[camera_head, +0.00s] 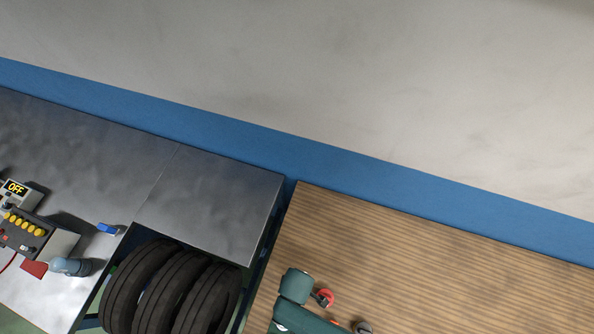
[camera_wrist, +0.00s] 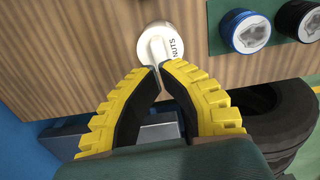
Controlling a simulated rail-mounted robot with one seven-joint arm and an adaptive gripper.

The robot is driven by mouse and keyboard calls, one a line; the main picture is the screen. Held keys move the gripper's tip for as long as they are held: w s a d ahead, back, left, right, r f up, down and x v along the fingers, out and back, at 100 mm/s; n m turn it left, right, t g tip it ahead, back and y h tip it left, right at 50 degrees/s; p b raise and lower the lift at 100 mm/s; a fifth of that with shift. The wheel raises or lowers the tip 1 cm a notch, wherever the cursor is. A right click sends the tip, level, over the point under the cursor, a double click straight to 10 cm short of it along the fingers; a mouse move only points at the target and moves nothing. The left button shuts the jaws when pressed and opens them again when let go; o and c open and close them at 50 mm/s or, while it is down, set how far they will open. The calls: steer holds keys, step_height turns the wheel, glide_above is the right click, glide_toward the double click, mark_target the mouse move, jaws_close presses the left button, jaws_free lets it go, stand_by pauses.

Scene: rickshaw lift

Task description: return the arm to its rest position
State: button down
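My gripper (camera_wrist: 157,68) shows in the wrist view, with yellow ribbed fingers and dark inner pads. Its fingertips come together with almost no space between them, and I see nothing held. A white container (camera_wrist: 158,42) marked "NUTS" lies just beyond the tips; whether they touch it I cannot tell. In the head view, a dark green part of my arm (camera_head: 297,287) shows at the bottom edge over the wooden surface (camera_head: 440,260). The fingers are not visible there.
A blue-rimmed container (camera_wrist: 246,32) and a dark one (camera_wrist: 308,22) stand beside the white one. A red item (camera_head: 323,298) lies near my arm. Black tyres (camera_head: 170,290) sit under the metal bench (camera_head: 215,195). A control box (camera_head: 28,236) and "OFF" display (camera_head: 15,188) are far left.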

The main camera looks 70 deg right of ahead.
steer(key=shift+r, duration=1.5)
steer(key=w+r+t, duration=0.7)
steer(key=w+r, duration=1.3)
steer(key=w, duration=0.3)
steer(key=w+r+t, duration=0.3)
steer(key=w+r, duration=0.1)
steer(key=r, duration=0.6)
steer(key=w+r+t, duration=0.3)
steer(key=r, duration=0.7)
steer(key=s+r+t, duration=0.3)
steer(key=r, duration=0.7)
steer(key=s+r+m+t, duration=0.1)
steer(key=s+r+t, duration=0.2)
steer(key=r, duration=0.7)
steer(key=s+r+m+t, duration=0.1)
steer(key=s+r+t, duration=0.2)
steer(key=r, duration=0.7)
steer(key=shift+s+h, duration=0.3)
steer(key=shift+h, duration=0.1)
